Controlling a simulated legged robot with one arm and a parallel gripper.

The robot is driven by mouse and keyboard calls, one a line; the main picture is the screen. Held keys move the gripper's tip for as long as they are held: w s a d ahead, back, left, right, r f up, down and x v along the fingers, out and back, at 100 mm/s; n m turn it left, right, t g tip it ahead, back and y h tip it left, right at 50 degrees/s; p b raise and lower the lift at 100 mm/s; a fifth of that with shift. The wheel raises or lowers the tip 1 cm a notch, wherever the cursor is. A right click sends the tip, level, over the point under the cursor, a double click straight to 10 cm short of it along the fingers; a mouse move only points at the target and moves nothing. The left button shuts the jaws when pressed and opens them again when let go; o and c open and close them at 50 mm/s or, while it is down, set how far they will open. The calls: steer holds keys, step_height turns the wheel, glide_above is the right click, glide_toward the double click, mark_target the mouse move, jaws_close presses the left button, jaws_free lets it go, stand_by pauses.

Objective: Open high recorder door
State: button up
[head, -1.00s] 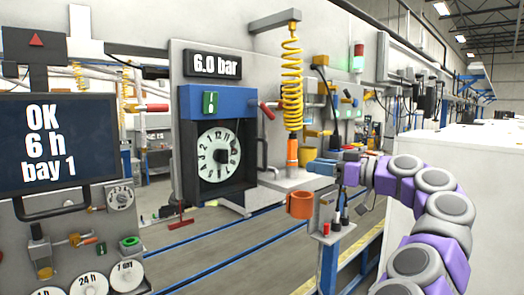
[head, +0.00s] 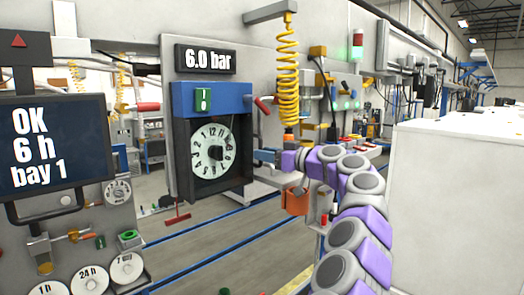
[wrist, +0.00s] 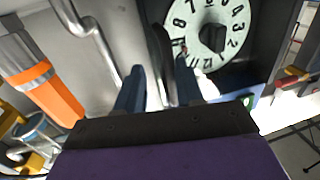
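The recorder (head: 212,98) hangs on the grey wall panel, with a blue top and a white clock dial (head: 212,151) in a dark frame (head: 180,165). Its door looks shut, though glass is hard to make out. My gripper (head: 262,156) is at the right side of the recorder, just past its dark frame. In the wrist view, my gripper (wrist: 168,88) is open, its two blue fingers either side of a dark upright bar (wrist: 161,55), likely the door handle. I cannot tell whether they touch it. The dial (wrist: 210,35) shows just beyond.
An orange-banded cylinder (wrist: 38,80) and a bent silver pipe (wrist: 92,35) stand left of my fingers in the wrist view. A yellow coiled hose (head: 288,75) hangs right of the recorder, above an orange cup (head: 296,201). A white cabinet (head: 460,200) fills the right side.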

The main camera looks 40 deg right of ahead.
steer(key=shift+w, duration=0.3)
steer(key=shift+w+a+r, duration=0.2)
steer(key=shift+w+a, duration=0.05)
steer(key=shift+a, duration=0.3)
steer(key=shift+w+a+f, duration=0.1)
steer(key=shift+w+a, duration=0.25)
steer(key=shift+a, duration=0.2)
steer(key=shift+s, duration=0.15)
steer(key=shift+c, duration=0.7)
steer(key=shift+d, duration=0.4)
jaws_close()
steer(key=shift+a, duration=0.1)
